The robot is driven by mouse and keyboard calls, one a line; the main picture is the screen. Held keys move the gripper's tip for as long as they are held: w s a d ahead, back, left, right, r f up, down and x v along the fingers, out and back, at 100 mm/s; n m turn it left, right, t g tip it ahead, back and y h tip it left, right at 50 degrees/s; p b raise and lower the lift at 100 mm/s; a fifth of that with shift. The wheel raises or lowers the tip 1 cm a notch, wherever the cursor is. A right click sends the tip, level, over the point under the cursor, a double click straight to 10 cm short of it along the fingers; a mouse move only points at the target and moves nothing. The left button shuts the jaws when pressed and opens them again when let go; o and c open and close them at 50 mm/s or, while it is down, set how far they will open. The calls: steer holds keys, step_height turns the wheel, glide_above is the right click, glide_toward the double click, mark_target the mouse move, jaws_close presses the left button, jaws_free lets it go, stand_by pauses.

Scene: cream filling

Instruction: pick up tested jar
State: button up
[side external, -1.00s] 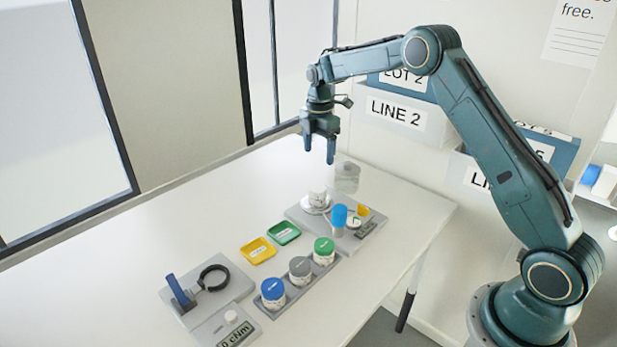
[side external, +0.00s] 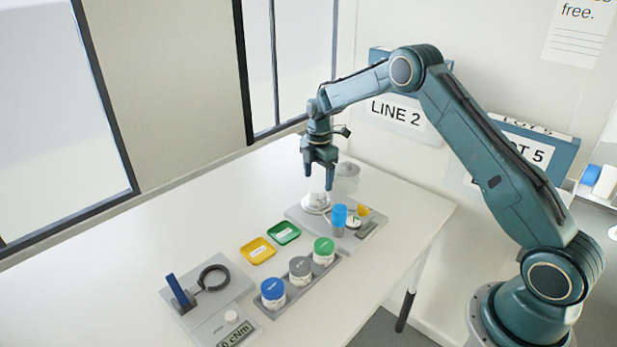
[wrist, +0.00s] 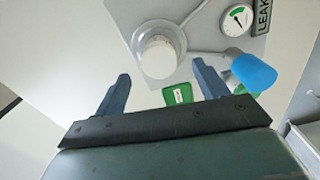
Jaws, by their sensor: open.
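A white jar (side external: 316,200) stands on a round seat of the grey leak-test station (side external: 297,214) at the back of the table. In the wrist view the jar (wrist: 158,56) sits inside a clear round rim, seen from above. My gripper (side external: 318,182) is open, fingers pointing down, just above the jar. In the wrist view the fingertips of my gripper (wrist: 162,70) stand apart, with the jar ahead of and between them. The fingers seem not to touch it, and they partly hide it in the side view.
A clear cylinder (side external: 347,176) stands close behind the jar. A blue-topped part (side external: 339,216) and a gauge (wrist: 237,20) are on the station. A rack holds blue (side external: 272,290), grey (side external: 300,267) and green (side external: 324,247) lidded jars. Yellow (side external: 258,250) and green (side external: 284,232) trays lie nearby.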

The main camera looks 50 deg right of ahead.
mark_target(317, 188)
steer(key=shift+f, duration=0.2)
steer(key=shift+f, duration=2.45)
steer(key=shift+c, duration=0.2)
steer(key=c, duration=1.1)
